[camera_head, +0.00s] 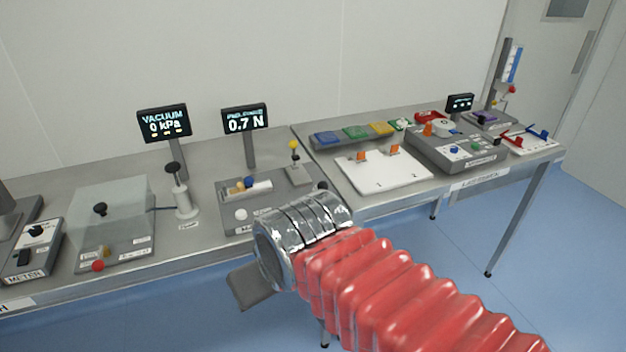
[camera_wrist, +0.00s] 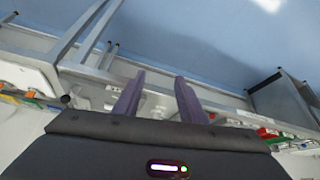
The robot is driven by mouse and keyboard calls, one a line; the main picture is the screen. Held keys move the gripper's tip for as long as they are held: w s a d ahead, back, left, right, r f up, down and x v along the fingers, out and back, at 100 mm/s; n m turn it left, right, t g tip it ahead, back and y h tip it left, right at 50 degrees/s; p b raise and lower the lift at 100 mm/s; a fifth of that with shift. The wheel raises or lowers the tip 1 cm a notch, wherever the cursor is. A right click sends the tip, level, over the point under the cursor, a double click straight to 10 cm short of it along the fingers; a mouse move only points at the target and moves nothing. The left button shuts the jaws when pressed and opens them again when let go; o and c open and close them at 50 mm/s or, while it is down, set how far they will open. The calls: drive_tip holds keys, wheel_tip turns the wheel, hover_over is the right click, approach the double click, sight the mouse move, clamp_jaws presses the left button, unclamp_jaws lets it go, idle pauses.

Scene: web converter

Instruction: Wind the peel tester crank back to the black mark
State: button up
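The peel tester (camera_head: 228,194) is a grey unit on the bench, below a display (camera_head: 244,119) reading 0.7 N. A pale roller and small blue and tan parts sit on its top. A dark round knob (camera_head: 320,186) shows at its right edge, partly behind my arm; I cannot tell whether it is the crank. No black mark can be made out. In the wrist view, my gripper (camera_wrist: 159,76) has two purple fingers apart with nothing between them. In the head view, my arm hides the fingertips and the tester's front right.
A clear-covered box (camera_head: 112,213) and a black-knobbed post (camera_head: 183,195) stand left. Right are a white board (camera_head: 385,175) with orange clips and a grey unit (camera_head: 455,150). Blue floor (camera_head: 440,240) is open before the bench. Table legs cross the wrist view.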

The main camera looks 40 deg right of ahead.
drive_tip(key=shift+o, duration=0.5)
drive_tip(key=shift+w+d, duration=0.25)
drive_tip(key=shift+w, duration=0.05)
drive_tip(key=w+d+f+t+h, duration=0.1)
drive_tip(key=w+d+f+t, duration=0.1)
drive_tip(key=w+d, duration=0.4)
drive_tip(key=w+d+f+t+h, duration=0.1)
drive_tip(key=w+d+t, duration=0.2)
drive_tip(key=w+d, duration=0.3)
drive_tip(key=w+d+f+n+t+h, duration=0.1)
drive_tip(key=w+d, duration=0.5)
drive_tip(key=d, duration=0.7)
drive_tip(key=shift+d+f+t+h, duration=0.4)
drive_tip(key=shift+f+t, duration=0.4)
drive_tip(key=shift+t, duration=0.1)
drive_tip(key=t+y, duration=0.3)
drive_tip(key=t, duration=0.2)
approach(319, 189)
drive_tip(key=shift+d, duration=0.7)
drive_tip(key=shift+w+r, duration=0.1)
drive_tip(key=shift+w, duration=0.25)
